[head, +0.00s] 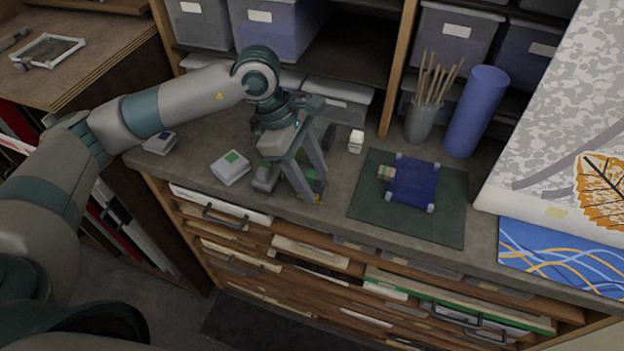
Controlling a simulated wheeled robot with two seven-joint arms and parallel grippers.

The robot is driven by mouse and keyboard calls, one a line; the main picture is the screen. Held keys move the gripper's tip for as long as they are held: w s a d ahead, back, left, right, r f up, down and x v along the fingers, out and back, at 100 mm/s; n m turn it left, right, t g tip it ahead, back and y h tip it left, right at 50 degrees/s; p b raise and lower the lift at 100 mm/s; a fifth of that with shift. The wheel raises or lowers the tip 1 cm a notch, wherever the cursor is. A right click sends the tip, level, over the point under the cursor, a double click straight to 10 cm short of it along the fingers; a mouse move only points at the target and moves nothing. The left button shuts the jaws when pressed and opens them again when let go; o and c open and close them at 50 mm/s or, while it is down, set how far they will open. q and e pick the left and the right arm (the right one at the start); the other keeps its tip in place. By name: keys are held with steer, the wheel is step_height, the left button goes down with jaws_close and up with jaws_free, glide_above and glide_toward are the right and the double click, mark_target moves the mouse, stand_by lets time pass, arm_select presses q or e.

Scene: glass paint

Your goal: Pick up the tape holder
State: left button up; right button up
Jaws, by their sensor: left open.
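My left gripper (288,187) reaches in from the left and points down over the grey counter, near its front edge. Its jaws are open. A small dark object with green and yellowish parts (319,186) shows beside and behind the fingers. It may be the tape holder, but the fingers hide most of it and I cannot tell its full shape. I cannot tell whether the fingers touch it. My right gripper is not in view.
Left of the gripper lies a white box with a green label (231,167). A small white bottle (356,141) stands behind. To the right are a dark green mat (445,224) with a blue piece, a brush cup (421,122) and a blue cylinder (476,110). Drawers lie below the counter.

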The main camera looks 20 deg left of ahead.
arm_select(q)
steer(key=shift+f, duration=0.1)
stand_by(0.3)
steer(key=c, duration=1.2)
steer(key=shift+r, duration=0.2)
